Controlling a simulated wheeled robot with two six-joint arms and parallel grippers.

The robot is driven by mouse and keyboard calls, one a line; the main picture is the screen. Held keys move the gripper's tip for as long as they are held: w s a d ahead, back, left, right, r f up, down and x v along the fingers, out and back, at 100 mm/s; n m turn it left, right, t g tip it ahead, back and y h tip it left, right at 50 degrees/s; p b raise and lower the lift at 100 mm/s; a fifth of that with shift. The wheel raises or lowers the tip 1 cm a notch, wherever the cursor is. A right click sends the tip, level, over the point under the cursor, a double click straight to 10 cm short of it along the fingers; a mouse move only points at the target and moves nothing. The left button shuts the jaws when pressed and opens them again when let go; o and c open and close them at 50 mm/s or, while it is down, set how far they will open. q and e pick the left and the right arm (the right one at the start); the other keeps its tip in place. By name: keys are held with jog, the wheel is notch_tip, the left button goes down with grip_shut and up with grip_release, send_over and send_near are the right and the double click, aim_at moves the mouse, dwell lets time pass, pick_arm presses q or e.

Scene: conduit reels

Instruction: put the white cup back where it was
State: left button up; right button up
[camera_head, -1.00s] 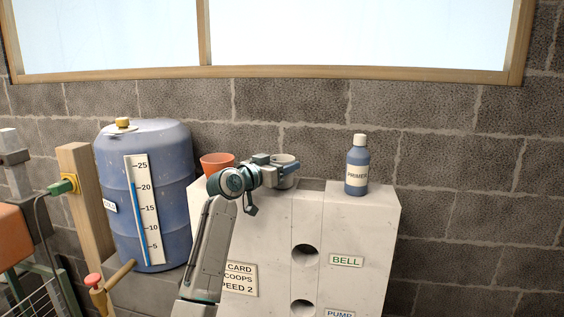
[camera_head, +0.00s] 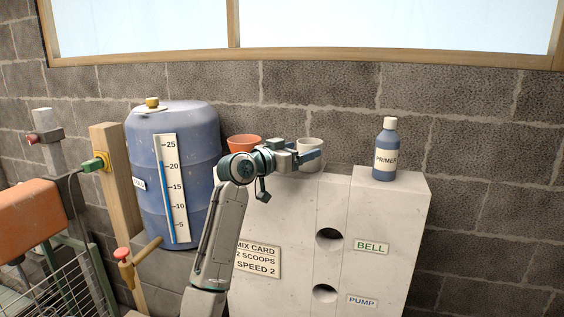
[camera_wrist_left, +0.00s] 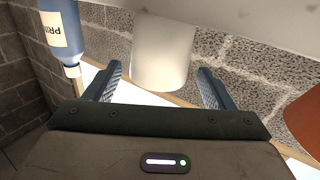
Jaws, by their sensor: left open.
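The white cup (camera_head: 311,153) stands upright on top of the pale block (camera_head: 391,215), behind my left gripper in the head view. My left gripper (camera_head: 315,157) is open at the cup and hides part of its lower side. In the left wrist view, the cup (camera_wrist_left: 162,55) shows between the two open blue fingers of my left gripper (camera_wrist_left: 158,82), with a gap on each side. The picture there is upside down. My right gripper is not in view.
An orange cup (camera_head: 243,143) stands left of the white cup, and a blue primer bottle (camera_head: 386,150) stands to its right. A large blue drum (camera_head: 200,140) is at the left. The block wall (camera_head: 480,130) rises close behind. The block's top between cup and bottle is free.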

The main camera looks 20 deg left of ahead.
pick_arm(q)
jog(key=b+v, duration=0.2)
jog(key=v, duration=0.5)
jog(key=shift+s+a, duration=0.15)
jog(key=shift+s, duration=0.15)
